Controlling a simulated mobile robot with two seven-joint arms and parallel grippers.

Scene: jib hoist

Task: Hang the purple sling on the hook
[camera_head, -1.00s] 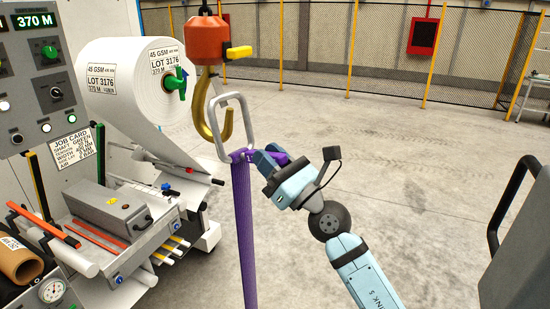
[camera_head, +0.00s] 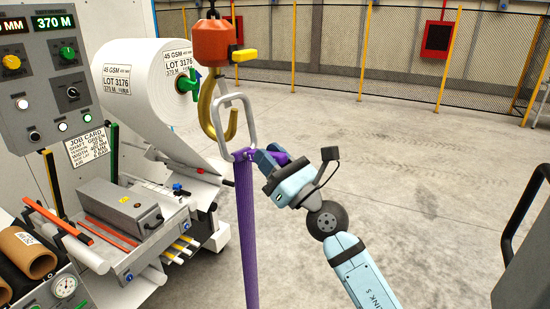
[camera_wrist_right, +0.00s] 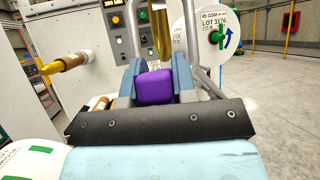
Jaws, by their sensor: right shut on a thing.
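The purple sling (camera_head: 248,225) hangs straight down, with a grey metal link (camera_head: 252,120) at its top. My right gripper (camera_head: 262,158) is shut on the purple sling just below the link. In the right wrist view, a purple part of the sling (camera_wrist_right: 155,87) sits between the two blue fingers. The gold hook (camera_head: 206,112) hangs under an orange hoist block (camera_head: 214,42). In the head view the link overlaps the hook's tip; I cannot tell whether the hook passes through it. My left gripper is not in view.
A machine with a large white roll (camera_head: 140,95) and a control panel (camera_head: 50,75) stands at the left. A dark-framed object (camera_head: 525,230) is at the right edge. The concrete floor (camera_head: 400,170) between is clear, back to a mesh fence.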

